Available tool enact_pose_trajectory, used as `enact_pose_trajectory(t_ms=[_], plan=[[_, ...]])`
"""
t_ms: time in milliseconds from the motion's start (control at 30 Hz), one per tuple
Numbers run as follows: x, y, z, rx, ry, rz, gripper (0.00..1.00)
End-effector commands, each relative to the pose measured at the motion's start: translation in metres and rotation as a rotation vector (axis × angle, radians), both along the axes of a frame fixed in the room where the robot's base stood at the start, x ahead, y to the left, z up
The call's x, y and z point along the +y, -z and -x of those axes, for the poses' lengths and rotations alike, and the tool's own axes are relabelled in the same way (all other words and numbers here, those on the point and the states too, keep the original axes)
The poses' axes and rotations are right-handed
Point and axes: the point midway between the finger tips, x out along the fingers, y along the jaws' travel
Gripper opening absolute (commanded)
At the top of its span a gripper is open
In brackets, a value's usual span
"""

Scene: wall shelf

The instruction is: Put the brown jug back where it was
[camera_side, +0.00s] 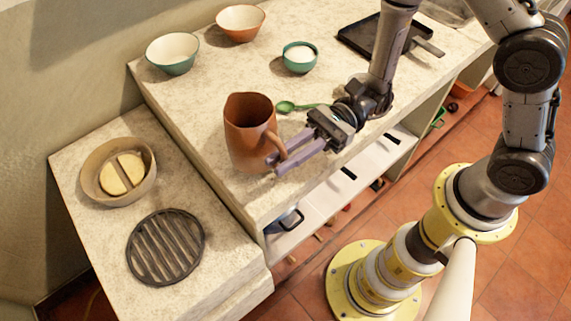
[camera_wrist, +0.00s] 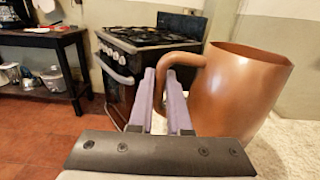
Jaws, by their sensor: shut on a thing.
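The brown jug (camera_side: 250,132) is upright at the front left part of the stone counter (camera_side: 210,110). Its handle points toward the front right, to my gripper (camera_side: 276,164). My gripper is shut on the handle, with its purple fingers on either side of it. In the wrist view the jug (camera_wrist: 235,95) fills the right side, and its handle runs left to the fingertips (camera_wrist: 165,78). I cannot tell from these views whether the jug's base touches the counter or hangs just above it.
A green spoon (camera_side: 297,106) lies right behind the jug. A green cup (camera_side: 299,58), a teal bowl (camera_side: 172,54), an orange bowl (camera_side: 240,23) and a black tray (camera_side: 370,38) stand farther back. A lower ledge at left holds a round dish (camera_side: 90,177) and an iron grate (camera_side: 165,247).

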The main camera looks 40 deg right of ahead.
Motion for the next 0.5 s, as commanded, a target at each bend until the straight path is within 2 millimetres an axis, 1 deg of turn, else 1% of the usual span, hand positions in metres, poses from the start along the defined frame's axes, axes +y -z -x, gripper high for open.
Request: enact_pose_trajectory(t_ms=[100,200,300,500], plan=[[0.000,0.017,-0.001,0.004,0.000,-0.001,0.00],[0.000,0.026,-0.001,0.001,0.000,-0.001,0.00],[0.000,0.030,0.000,-0.002,0.000,-0.002,0.00],[0.000,0.029,0.000,-0.003,0.000,-0.003,0.00]])
